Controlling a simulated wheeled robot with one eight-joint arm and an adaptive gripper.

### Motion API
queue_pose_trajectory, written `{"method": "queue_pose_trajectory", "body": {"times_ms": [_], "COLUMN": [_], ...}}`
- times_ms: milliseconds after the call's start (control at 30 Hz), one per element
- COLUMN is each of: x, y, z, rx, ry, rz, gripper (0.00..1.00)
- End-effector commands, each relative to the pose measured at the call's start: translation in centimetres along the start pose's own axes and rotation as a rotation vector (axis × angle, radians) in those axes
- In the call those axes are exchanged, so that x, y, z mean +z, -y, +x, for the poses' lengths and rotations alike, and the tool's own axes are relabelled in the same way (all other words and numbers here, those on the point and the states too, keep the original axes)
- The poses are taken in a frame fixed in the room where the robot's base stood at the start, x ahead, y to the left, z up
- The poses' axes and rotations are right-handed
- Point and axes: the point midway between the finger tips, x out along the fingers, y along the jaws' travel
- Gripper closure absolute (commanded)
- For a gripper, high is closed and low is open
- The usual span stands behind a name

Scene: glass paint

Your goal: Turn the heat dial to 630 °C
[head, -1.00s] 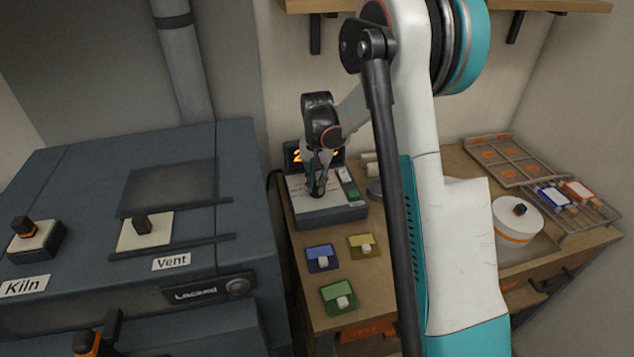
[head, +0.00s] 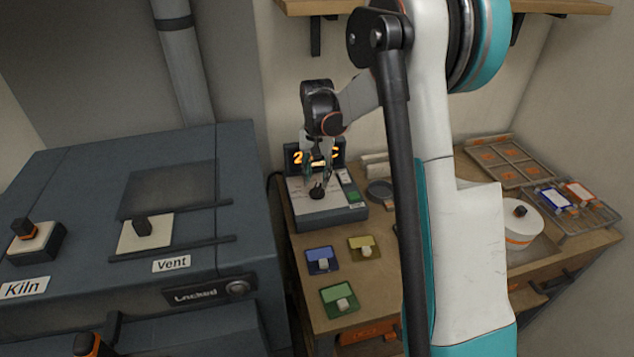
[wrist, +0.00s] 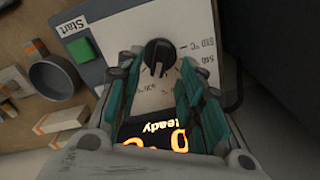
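The heat dial (head: 318,193) is a black round knob on the white top of a grey control box (head: 340,216). In the wrist view the dial (wrist: 160,54) shows with printed temperature marks around it, some reading 510 and 540. The mark it points to cannot be read clearly. My gripper (head: 318,180) is just above the dial, pointing down. In the wrist view my gripper (wrist: 160,60) has its fingers spread, one on each side of the dial, with gaps. An orange-lit display (head: 305,157) behind the dial is partly hidden by my gripper; "Ready" shows upside down in the wrist view.
A green Start button (head: 354,196) is beside the dial. Blue (head: 320,252), yellow (head: 361,241) and green (head: 336,293) switch plates lie in front. The kiln (head: 100,260) stands left. A round dish (head: 380,190) and a white pot (head: 516,222) are right of the box.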

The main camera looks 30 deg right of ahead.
Motion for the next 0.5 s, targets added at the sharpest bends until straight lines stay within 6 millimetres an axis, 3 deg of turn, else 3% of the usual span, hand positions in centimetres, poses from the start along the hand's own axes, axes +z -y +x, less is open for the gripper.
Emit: {"method": "queue_pose_trajectory", "body": {"times_ms": [200,500], "x": [0.0,0.0], "y": [0.0,0.0], "z": [-4.6,-8.0], "rx": [0.0,0.0], "ry": [0.0,0.0], "rz": [0.0,0.0], "gripper": [0.65,0.65]}}
